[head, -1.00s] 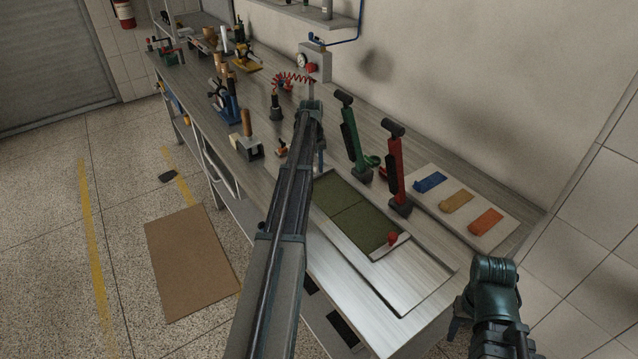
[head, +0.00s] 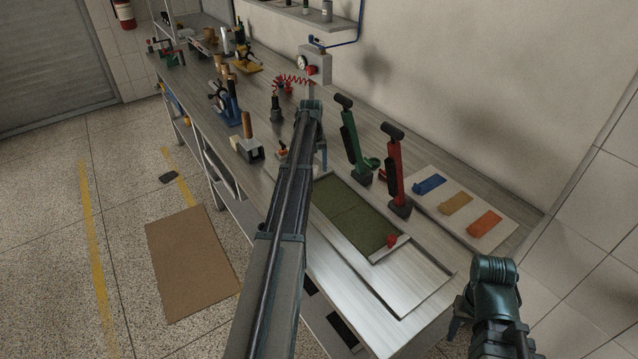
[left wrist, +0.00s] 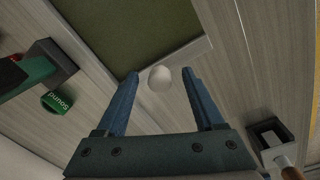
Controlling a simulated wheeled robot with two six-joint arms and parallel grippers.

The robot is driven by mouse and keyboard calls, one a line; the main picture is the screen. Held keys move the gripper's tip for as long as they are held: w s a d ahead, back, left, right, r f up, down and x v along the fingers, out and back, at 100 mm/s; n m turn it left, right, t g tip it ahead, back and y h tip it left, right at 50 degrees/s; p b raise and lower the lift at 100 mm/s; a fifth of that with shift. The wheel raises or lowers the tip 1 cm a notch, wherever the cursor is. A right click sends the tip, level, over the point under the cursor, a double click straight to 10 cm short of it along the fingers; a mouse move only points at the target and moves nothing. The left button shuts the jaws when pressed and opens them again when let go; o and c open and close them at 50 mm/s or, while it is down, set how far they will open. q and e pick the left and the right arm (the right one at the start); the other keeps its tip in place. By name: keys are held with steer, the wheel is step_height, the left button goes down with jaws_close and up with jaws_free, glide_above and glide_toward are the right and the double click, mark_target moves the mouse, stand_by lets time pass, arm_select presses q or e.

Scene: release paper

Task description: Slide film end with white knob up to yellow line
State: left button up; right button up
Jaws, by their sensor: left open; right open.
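The dark green film (head: 350,212) lies flat on the workbench, with a red knob (head: 392,241) at its near right end. In the left wrist view, the other end of the film (left wrist: 125,30) has a pale end bar (left wrist: 185,55) and a white knob (left wrist: 160,78). My left gripper (left wrist: 162,75) is open, its two blue fingers on either side of the white knob with gaps visible. In the head view my left arm hides this knob. My right gripper (head: 458,322) is open and empty, off the bench's right end. I cannot make out a yellow line on the bench.
Green (head: 354,150) and red (head: 396,175) handled tools stand behind the film. A pale board (head: 462,205) holds blue, tan and orange pieces. A wooden-handled tool (head: 247,135) and other tools stand to the left. The bare metal plate (head: 405,285) in front is clear.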

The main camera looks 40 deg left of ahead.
step_height(320, 180, up, 13)
steer(key=p, duration=1.2)
steer(key=shift+f, duration=0.15)
steer(key=shift+f, duration=0.1)
